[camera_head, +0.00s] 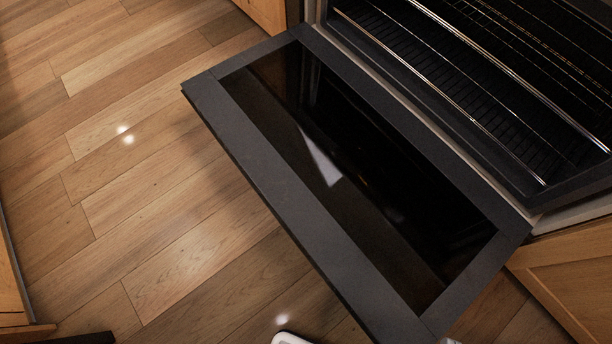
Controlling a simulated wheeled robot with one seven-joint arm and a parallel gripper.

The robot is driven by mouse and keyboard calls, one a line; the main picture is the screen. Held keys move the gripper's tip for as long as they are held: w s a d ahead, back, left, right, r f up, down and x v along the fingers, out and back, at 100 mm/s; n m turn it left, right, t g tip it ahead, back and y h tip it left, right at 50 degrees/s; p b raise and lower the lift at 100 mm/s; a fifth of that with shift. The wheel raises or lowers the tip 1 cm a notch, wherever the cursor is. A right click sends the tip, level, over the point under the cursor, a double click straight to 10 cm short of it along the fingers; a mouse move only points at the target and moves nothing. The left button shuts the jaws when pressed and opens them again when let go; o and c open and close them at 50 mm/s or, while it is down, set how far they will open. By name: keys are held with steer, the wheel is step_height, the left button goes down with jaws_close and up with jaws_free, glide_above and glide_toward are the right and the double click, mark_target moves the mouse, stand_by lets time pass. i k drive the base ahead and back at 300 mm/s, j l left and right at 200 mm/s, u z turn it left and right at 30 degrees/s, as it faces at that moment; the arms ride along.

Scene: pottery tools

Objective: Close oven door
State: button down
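The oven door (290,178) hangs wide open, swung down to about level in front of the oven. It has a dark grey frame around a black glass pane (345,165). The oven (490,85) is at the upper right, with its dark inside and metal racks (470,60) showing. My gripper is not clearly in this view. A small white rounded part (290,338) shows at the bottom edge, left of the door's near corner; I cannot tell what it is.
Wooden floor (130,180) is clear to the left of the door. A wooden cabinet (570,270) stands at the right below the oven, and another cabinet (265,12) is at the top. A wooden edge (12,285) shows at the far left.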

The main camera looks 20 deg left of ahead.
mark_target(407, 235)
steer(key=i+l+u, duration=0.1)
steer(key=i+u, duration=0.2)
steer(key=i+l+u, duration=0.1)
steer(key=u, duration=1.55)
steer(key=i+l, duration=0.05)
steer(key=l, duration=0.05)
